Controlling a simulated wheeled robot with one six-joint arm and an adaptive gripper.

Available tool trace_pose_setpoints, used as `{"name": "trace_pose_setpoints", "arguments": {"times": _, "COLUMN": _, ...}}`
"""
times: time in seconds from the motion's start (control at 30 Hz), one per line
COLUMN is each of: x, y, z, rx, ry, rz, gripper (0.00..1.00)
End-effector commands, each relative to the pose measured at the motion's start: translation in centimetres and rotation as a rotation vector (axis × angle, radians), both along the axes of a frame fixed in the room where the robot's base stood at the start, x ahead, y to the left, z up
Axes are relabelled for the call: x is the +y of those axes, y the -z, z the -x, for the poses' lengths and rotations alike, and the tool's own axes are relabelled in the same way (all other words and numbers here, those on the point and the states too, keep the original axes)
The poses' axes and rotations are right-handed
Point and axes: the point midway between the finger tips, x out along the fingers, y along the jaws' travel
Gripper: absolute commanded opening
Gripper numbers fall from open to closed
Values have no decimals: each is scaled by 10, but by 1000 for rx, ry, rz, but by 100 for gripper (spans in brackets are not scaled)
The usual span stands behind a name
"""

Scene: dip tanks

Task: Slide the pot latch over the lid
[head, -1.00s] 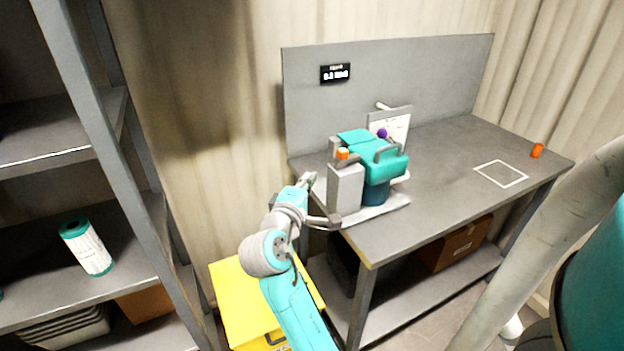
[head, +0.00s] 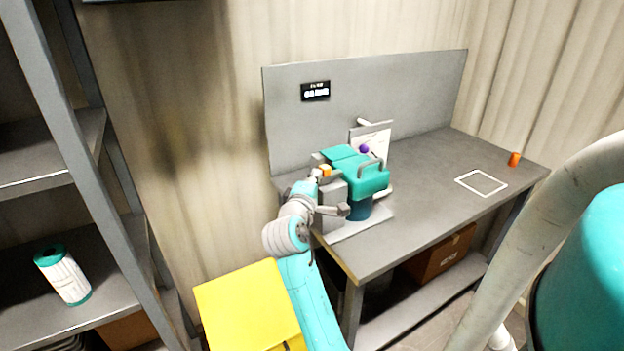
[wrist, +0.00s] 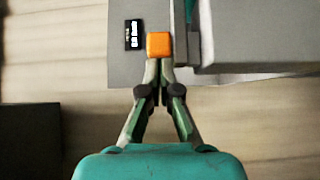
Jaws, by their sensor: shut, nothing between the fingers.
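The pot (head: 358,206) is a dark teal vessel on the workbench with a teal lid (head: 368,178) that has a grey handle. A grey block stands at its left. The latch (head: 325,170) appears as a small orange block at the top of that grey block, left of the lid. It also shows in the wrist view (wrist: 159,45). My gripper (wrist: 161,62) is shut and empty, its fingertips right at the near edge of the orange block. I cannot tell whether they touch it. In the head view my wrist partly hides the grey block.
The grey workbench (head: 420,215) has a back panel with a small black display (head: 315,91). A purple knob (head: 364,148) stands behind the lid. An orange cylinder (head: 514,159) and a white square outline (head: 481,183) are at the right. A yellow box (head: 245,310) stands below left.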

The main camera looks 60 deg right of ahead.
Motion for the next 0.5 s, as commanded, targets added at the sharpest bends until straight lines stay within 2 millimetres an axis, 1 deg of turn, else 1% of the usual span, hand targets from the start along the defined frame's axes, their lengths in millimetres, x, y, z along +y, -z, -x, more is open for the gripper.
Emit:
{"name": "trace_pose_setpoints", "arguments": {"times": 0.17, "x": 0, "y": 0, "z": 0, "rx": 0, "ry": 0, "rz": 0, "gripper": 0}}
{"name": "trace_pose_setpoints", "arguments": {"times": 0.27, "x": -5, "y": 0, "z": 3, "rx": 0, "ry": 1, "rz": -1, "gripper": 0}}
{"name": "trace_pose_setpoints", "arguments": {"times": 0.5, "x": -31, "y": 0, "z": 19, "rx": 0, "ry": 3, "rz": -1, "gripper": 0}}
